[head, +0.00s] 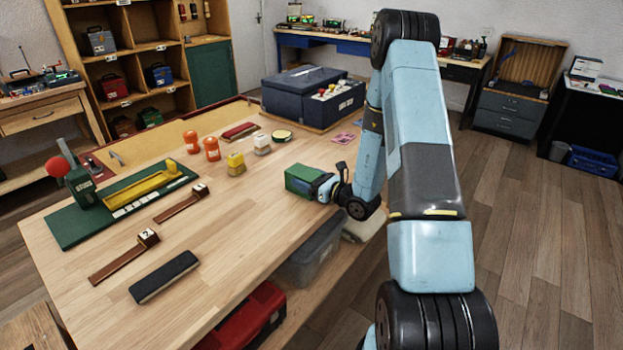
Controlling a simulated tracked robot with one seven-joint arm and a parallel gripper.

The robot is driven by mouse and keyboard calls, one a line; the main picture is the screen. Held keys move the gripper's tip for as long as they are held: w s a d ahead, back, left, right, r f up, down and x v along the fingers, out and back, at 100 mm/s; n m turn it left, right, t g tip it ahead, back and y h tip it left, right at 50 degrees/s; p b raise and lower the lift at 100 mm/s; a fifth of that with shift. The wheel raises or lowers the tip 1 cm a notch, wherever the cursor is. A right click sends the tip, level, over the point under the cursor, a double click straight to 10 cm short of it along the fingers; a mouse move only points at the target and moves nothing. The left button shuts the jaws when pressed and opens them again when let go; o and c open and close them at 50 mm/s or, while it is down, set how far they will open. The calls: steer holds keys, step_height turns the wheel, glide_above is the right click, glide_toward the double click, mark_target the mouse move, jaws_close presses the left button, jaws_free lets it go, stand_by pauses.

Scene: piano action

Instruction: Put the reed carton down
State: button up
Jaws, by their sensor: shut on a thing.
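A dark blue case (302,88) is at the back. A black bar (164,277) lies in front. The bench middle is clear.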

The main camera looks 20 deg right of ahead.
steer(key=shift+f, duration=0.1)
steer(key=o, duration=1.4)
steer(key=shift+s, duration=0.1)
